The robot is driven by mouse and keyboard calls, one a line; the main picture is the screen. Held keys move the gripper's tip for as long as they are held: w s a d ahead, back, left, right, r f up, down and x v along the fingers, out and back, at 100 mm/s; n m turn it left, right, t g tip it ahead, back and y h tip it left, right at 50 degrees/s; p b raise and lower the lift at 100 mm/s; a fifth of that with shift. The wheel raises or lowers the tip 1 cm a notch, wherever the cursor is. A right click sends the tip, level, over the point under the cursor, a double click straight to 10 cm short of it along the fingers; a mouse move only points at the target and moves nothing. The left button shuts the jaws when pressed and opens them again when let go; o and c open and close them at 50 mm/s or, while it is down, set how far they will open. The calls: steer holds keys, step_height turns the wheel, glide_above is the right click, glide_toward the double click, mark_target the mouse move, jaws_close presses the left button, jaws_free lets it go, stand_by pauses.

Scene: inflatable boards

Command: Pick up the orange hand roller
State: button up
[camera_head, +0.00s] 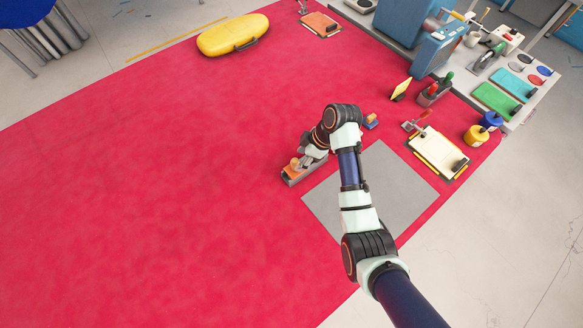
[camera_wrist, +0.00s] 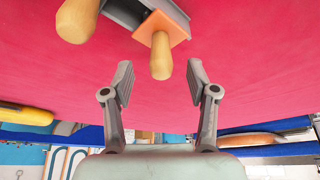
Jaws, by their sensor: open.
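My gripper (camera_head: 304,162) is at the end of my arm, near a long grey holder (camera_head: 291,178) on the red mat. In the wrist view my gripper (camera_wrist: 160,82) is open, with a gap on both sides of a pale wooden handle (camera_wrist: 161,58). The handle joins an orange plate (camera_wrist: 170,29) beside the grey holder (camera_wrist: 122,10). This orange piece looks like the hand roller, but I cannot see a roller drum. The handle's end lies between or just beyond the fingertips, with no contact visible. In the head view my gripper partly covers it.
The red mat (camera_head: 150,190) is mostly clear on the left. A second wooden handle (camera_wrist: 77,20) shows in the wrist view. A grey sheet (camera_head: 402,190), a small blue tool (camera_head: 371,121) and a clipboard (camera_head: 436,148) lie right. A yellow case (camera_head: 232,34) lies behind.

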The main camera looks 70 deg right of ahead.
steer(key=b+x, duration=0.1)
steer(key=x, duration=0.4)
steer(key=shift+w+a, duration=0.1)
steer(key=shift+w, duration=0.05)
jaws_close()
